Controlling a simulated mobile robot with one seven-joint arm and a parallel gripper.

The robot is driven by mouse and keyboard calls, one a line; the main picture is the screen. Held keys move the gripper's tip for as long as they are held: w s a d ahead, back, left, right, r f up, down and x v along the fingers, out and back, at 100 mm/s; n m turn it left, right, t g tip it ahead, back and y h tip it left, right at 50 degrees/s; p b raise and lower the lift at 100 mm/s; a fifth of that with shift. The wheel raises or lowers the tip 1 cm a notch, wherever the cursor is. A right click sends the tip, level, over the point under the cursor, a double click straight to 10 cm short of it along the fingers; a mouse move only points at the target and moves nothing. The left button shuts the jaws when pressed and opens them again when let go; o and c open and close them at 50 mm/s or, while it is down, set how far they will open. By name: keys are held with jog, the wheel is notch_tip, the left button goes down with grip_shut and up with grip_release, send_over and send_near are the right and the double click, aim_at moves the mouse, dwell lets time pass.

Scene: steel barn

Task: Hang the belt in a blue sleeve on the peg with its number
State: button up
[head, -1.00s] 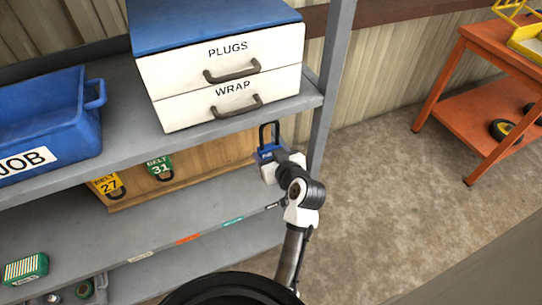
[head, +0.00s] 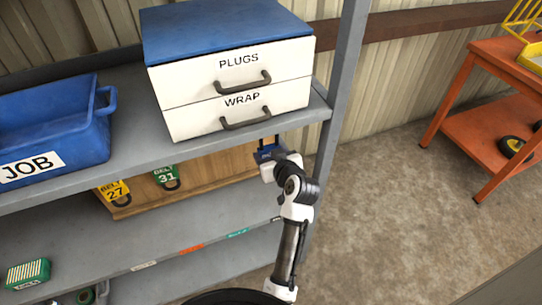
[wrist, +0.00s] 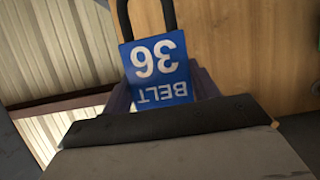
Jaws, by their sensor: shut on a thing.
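My gripper (head: 266,160) is shut on the belt in a blue sleeve (wrist: 158,68). The sleeve reads BELT 36, upside down in the wrist view. The belt's black loop (wrist: 146,12) sticks out beyond the sleeve, away from the gripper. In the head view the sleeve (head: 264,152) is small and partly covered by my gripper. It is near the right end of a wooden board (head: 213,166) under the upper shelf. A yellow BELT 27 sleeve (head: 115,190) and a green BELT 31 sleeve (head: 165,176) are at the board. I cannot read any peg number.
The grey upper shelf (head: 130,150) overhangs the board and carries a white PLUGS and WRAP drawer unit (head: 235,90) and a blue JOB bin (head: 50,125). A grey post (head: 340,110) stands right of my gripper. An orange cart (head: 480,130) stands farther right.

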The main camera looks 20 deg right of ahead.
jog(key=shift+w, duration=0.1)
dwell(0.3)
jog(key=w, duration=0.6)
jog(key=shift+w+a, duration=0.15)
jog(key=shift+w, duration=0.25)
dwell(0.9)
jog(key=shift+f+b, duration=0.15)
jog(key=shift+b, duration=0.2)
jog(key=shift+f+b, duration=0.35)
jog(key=shift+f, duration=0.1)
dwell(0.5)
jog(key=o, duration=1.1)
